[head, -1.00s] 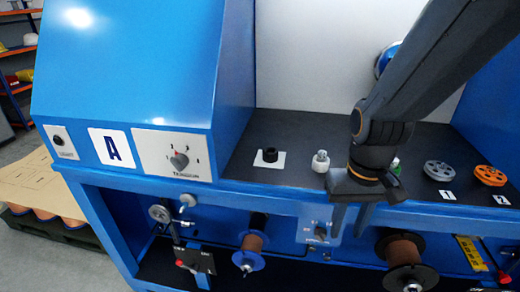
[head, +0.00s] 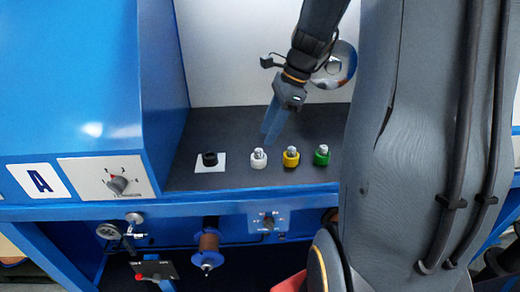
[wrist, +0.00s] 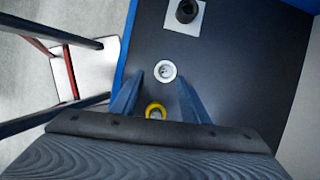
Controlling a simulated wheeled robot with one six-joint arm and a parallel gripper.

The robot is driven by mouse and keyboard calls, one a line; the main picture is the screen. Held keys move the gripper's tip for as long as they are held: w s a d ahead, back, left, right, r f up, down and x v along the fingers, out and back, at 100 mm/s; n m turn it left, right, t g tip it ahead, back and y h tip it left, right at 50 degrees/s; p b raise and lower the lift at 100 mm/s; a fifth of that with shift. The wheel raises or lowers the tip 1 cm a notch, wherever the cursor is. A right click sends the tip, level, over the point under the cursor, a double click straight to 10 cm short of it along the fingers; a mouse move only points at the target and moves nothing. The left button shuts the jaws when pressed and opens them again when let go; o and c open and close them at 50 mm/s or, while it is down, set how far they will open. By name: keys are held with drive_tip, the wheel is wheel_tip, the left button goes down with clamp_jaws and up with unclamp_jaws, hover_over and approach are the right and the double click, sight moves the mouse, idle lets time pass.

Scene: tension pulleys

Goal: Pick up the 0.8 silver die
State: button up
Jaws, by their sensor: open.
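The silver-white die (head: 258,158) stands upright on the dark bench top, left of the yellow die (head: 291,157) and the green die (head: 322,155). No size marking is readable. My gripper (head: 271,128) is open and empty, its fingers pointing down just above and behind the silver die. In the wrist view, the silver die (wrist: 165,71) shows near the fingertips of my gripper (wrist: 160,82), roughly between them. It looks below the fingers, not touched. The yellow die (wrist: 156,110) shows nearer the gripper body. The green die is hidden there.
The blue housing (head: 85,90) walls the left side, and a pale panel (head: 240,60) closes the back. The yellow die is close beside the silver one. My own arm covers the right side.

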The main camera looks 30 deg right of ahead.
sight(259, 150)
drive_tip(key=shift+m, duration=0.5)
drive_tip(key=shift+w+d+p+x, duration=0.15)
drive_tip(key=shift+w+p+x, duration=0.1)
drive_tip(key=shift+x, duration=0.95)
drive_tip(key=shift+w+d+p+x, duration=0.15)
drive_tip(key=shift+p+x, duration=0.15)
drive_tip(key=shift+x, duration=0.85)
drive_tip(key=shift+w+d+p+x, duration=0.15)
drive_tip(key=shift+p+x, duration=0.1)
drive_tip(key=shift+x, duration=0.95)
clamp_jaws()
